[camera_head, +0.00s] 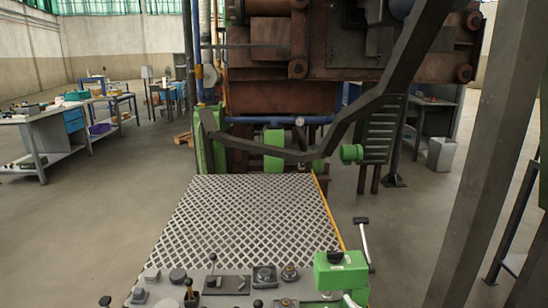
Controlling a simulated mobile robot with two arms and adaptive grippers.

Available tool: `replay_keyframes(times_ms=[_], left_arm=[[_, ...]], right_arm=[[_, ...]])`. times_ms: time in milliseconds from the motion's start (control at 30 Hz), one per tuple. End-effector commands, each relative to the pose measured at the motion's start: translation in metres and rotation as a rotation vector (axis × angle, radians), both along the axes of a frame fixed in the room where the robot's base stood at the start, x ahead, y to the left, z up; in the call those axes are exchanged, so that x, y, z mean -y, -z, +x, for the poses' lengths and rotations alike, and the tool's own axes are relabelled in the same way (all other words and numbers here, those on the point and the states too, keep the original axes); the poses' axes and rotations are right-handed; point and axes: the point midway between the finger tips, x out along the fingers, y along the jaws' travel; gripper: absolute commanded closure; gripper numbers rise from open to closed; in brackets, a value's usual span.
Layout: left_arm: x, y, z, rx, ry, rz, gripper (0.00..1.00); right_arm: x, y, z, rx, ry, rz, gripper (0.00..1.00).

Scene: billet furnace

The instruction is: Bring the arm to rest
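Neither of my grippers shows in the camera_head view, and I cannot make out either of my arms. No object held by me is in view. A grey control console (235,284) with several levers and knobs fills the bottom middle. A black-knobbed lever (212,268) stands upright on its left part. A green box (340,270) sits at the console's right end, with a grey T-shaped handle (363,240) beside it.
A diamond-patterned metal platform (253,220) lies beyond the console. Behind it stands the large rusty furnace machine (270,90). A dark bent bar (345,118) crosses in front of it, and a grey post (485,170) stands at right. A workbench (50,125) is at left; the floor between is clear.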

Motion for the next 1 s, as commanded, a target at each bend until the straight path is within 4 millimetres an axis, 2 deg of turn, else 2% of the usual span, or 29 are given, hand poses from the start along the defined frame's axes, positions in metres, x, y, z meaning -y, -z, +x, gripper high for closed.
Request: replay_keyframes(times_ms=[33,100,200,300,400,600,700,867,1000], left_arm=[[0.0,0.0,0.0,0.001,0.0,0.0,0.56],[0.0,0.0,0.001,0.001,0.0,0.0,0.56],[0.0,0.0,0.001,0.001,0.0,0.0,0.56],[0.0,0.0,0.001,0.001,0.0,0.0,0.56],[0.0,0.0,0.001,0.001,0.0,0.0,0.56],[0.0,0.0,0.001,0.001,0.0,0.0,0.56],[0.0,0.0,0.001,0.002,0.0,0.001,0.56],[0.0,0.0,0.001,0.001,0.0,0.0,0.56],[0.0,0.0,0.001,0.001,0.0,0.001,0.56]], right_arm=[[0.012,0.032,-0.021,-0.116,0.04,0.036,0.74],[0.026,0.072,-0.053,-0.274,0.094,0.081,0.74],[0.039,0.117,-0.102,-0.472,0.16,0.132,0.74],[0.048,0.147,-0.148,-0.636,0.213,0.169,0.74],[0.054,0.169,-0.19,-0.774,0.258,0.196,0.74],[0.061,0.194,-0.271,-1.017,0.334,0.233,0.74],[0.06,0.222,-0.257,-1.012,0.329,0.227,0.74],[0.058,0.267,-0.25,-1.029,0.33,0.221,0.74],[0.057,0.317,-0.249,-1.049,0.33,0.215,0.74]])
